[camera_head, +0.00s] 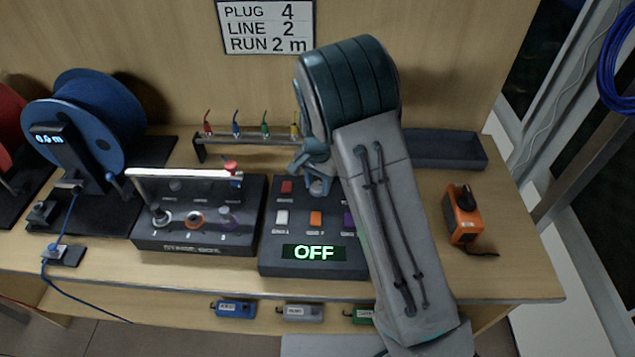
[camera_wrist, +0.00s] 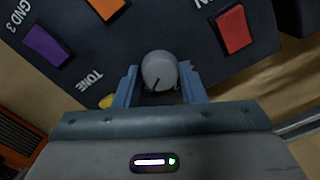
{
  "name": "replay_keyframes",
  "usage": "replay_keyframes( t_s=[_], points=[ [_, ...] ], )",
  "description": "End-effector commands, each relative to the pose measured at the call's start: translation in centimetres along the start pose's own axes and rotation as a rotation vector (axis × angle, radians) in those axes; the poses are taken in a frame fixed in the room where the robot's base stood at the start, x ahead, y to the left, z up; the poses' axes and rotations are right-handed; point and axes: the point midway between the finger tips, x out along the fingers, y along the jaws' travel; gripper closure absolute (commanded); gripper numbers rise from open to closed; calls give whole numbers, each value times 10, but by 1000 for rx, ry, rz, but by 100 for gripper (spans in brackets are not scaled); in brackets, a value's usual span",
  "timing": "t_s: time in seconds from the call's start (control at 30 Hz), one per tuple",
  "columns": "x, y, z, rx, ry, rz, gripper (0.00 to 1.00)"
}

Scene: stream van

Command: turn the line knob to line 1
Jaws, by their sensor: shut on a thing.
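The line knob is a round grey knob (camera_wrist: 160,68) with a dark pointer mark. It sits on the dark control box (camera_head: 290,262), whose green display (camera_head: 314,253) reads OFF. My gripper (camera_wrist: 160,84) is shut on the knob, one blue finger on each side of it. In the head view my gripper (camera_head: 313,168) reaches down to the knob (camera_head: 318,187) at the back of the box, and my arm covers the box's right side. The line labels around the knob cannot be read.
Red (camera_head: 286,187), white (camera_head: 282,217) and orange (camera_head: 315,218) buttons lie close by on the box. The stage box (camera_head: 197,247) stands left, with a cable rack (camera_head: 250,140) behind. A grey tray (camera_head: 448,150) and an orange tester (camera_head: 463,216) are right. A sign (camera_head: 266,27) reads LINE 2.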

Motion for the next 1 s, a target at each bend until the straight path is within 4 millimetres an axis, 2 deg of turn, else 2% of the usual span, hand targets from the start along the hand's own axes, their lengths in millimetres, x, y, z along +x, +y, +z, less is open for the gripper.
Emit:
replay_keyframes(
  t_s=[0.37,1.0],
  points=[
    [2,0,0,-149,0,-3,86],
    [1,0,-1,-741,2,-2,86]
  ],
)
